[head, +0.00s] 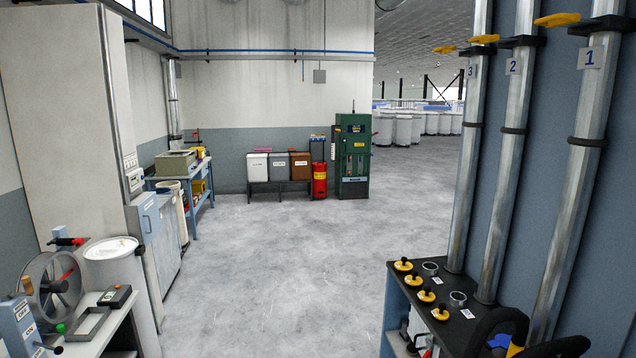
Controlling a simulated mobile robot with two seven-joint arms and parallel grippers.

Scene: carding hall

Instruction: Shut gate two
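Three upright metal pipes stand against the blue wall at right, tagged 3, 2 and 1 from left to right. Gate two is on the middle pipe, a dark collar (520,41) above the tag 2 (513,66). Its yellow handle (484,39) sticks out to the left of the collar. The handles of gate one (557,19) and gate three (444,49) also stick out left. A black rounded shape at the bottom right may be part of my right arm. No fingertips of either gripper show.
A dark-topped bench (426,309) with yellow-rimmed caps and open ports stands below the pipes. A white workbench (98,335) with a wheel is at lower left. Bins (279,167) and a green machine (352,160) stand at the back. The grey floor (280,270) between is clear.

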